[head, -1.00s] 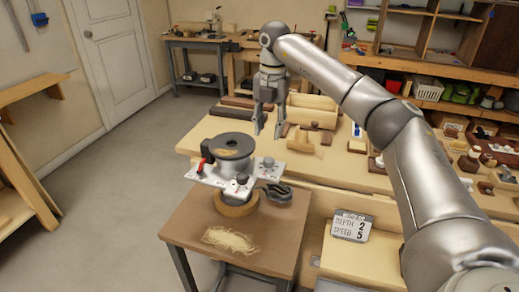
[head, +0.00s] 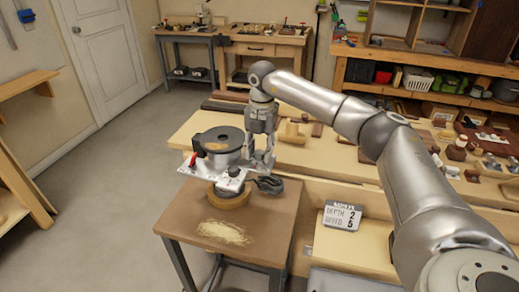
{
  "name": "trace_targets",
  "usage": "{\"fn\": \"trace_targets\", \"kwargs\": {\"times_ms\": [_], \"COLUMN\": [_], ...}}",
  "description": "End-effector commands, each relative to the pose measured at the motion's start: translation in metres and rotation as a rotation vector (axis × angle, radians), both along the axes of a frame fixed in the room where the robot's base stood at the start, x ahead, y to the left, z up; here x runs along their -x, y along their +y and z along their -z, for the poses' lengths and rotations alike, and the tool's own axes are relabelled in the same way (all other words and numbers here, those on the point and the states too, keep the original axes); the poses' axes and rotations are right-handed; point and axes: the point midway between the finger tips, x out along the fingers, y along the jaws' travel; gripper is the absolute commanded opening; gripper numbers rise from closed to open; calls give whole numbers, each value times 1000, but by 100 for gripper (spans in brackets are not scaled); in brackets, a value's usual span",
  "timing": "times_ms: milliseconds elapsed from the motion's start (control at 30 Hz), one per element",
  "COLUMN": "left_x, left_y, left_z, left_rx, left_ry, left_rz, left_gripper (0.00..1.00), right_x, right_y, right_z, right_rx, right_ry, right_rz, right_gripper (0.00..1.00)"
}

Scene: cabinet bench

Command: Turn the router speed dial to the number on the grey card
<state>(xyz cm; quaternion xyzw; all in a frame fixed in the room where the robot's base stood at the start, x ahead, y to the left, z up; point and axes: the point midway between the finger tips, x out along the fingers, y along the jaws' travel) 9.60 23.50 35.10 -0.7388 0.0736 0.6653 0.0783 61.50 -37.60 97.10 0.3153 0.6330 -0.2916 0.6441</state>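The router (head: 222,140) has a dark round top and a silver plate, and stands on a tan ring on the small brown table. A small dark knob (head: 233,171) shows on the plate's front. My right gripper (head: 260,166) points down at the plate's right end, fingers apart. It hides the knob seen there earlier; whether it touches that knob I cannot tell. The grey card (head: 342,216) leans at the right and reads depth 2, speed 5. The dial's setting is too small to read. My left gripper is not in view.
The small table (head: 180,219) carries a pile of shavings (head: 224,232) and a dark coiled cord (head: 268,184) beside the router. The long bench (head: 310,160) behind holds wooden blocks and tools. The floor at left is clear.

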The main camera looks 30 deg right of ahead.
Motion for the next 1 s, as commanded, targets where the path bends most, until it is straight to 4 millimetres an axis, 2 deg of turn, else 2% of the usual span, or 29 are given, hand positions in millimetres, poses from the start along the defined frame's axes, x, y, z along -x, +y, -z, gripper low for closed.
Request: {"fn": "trace_targets", "kwargs": {"times_ms": [33, 267, 667, 1000], "left_x": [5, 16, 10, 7], "left_y": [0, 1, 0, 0], "left_z": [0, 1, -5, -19], "left_rx": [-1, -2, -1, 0], "left_ry": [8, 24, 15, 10], "left_rz": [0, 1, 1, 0], "left_gripper": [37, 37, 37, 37], "right_x": [0, 0, 0, -1], "right_y": [0, 0, 0, 0], "right_z": [0, 0, -2, -3], "right_rx": [0, 0, -1, -3], "right_ry": [0, 0, 1, 2], "right_rz": [0, 0, -87, -364], "right_gripper": [31, 2, 2, 2]}}
